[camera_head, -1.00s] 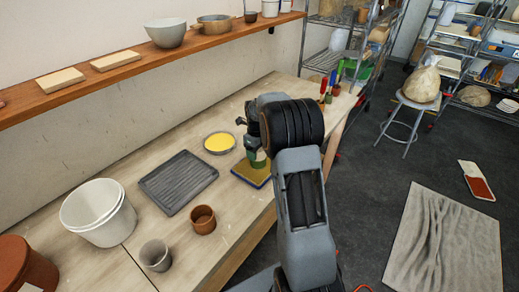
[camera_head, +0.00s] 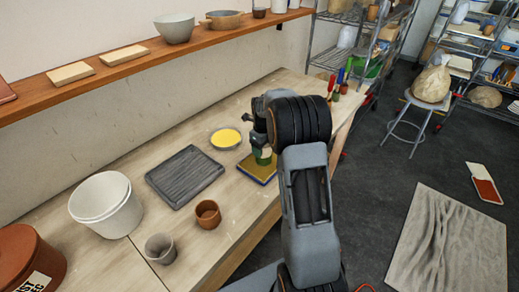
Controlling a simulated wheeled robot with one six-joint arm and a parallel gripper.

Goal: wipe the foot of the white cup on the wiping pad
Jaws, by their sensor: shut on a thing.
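My gripper (camera_head: 261,141) is shut on a small cup (camera_head: 263,156) and holds it upright over the wiping pad. The cup looks green, with a paler patch; I see no plainly white cup on the table. The wiping pad (camera_head: 252,173) is yellow with a dark blue edge and lies near the table's front edge. The cup's foot is at or just above the pad; I cannot tell whether they touch. My arm hides the right side of the gripper and part of the pad.
A dish of yellow liquid (camera_head: 226,139) stands behind the pad. A dark ribbed tray (camera_head: 185,176), a brown cup (camera_head: 208,214), a grey cup (camera_head: 160,248) and a white bucket (camera_head: 106,205) stand to the left. Upright tools (camera_head: 340,85) stand at the far right.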

